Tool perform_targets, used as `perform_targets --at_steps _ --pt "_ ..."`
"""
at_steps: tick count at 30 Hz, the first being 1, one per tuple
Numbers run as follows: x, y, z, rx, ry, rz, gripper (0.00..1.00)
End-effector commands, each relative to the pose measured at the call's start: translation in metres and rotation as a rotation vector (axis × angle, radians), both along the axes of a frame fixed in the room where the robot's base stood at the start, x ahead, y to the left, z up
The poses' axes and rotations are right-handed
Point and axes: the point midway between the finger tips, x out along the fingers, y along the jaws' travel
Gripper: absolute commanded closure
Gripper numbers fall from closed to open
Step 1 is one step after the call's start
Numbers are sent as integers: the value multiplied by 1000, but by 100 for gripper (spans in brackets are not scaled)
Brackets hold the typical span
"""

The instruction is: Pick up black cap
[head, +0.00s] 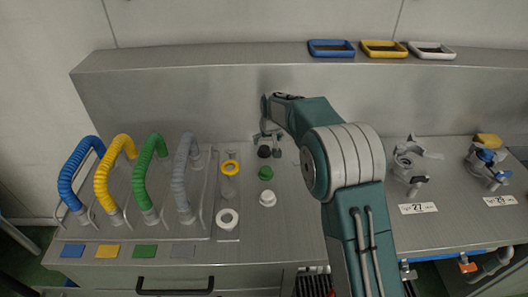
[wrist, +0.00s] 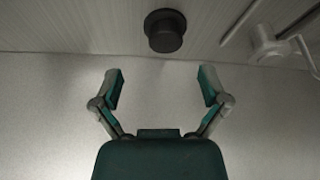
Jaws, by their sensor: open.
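The black cap (head: 264,152) stands on the grey bench top at the back of a short row of caps, near the raised back wall. It also shows in the wrist view (wrist: 165,31) at the top middle, as a dark round knob on a wider base. My gripper (head: 270,136) is just behind and above the cap in the head view. In the wrist view my gripper (wrist: 160,88) has its two fingers spread wide with nothing between them. The cap lies beyond the fingertips, apart from them and roughly centred.
A green cap (head: 265,173) and a white cap (head: 267,198) stand in front of the black one. To the left are a clear tube with a yellow ring (head: 231,168), a white ring (head: 227,219) and several coloured hoses (head: 150,172). Valve fittings (head: 408,160) stand right.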

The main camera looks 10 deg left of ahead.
Motion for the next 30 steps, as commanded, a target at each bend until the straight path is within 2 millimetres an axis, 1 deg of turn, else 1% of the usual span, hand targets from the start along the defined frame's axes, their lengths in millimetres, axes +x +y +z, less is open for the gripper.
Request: perform_targets --at_steps 9,13,19,20,21,23,24,25,30 --pt "10 12 -42 -1 3 0 5" --pt "13 13 -49 0 1 0 5" --pt "14 13 -49 0 0 0 5" --pt "14 13 -49 0 0 0 14" --pt "14 13 -49 0 1 0 32" --pt "14 13 -49 0 1 0 59" --pt "14 13 -49 0 1 0 77" --pt "13 13 -49 0 1 0 90" --pt "13 13 -50 -1 2 0 90"
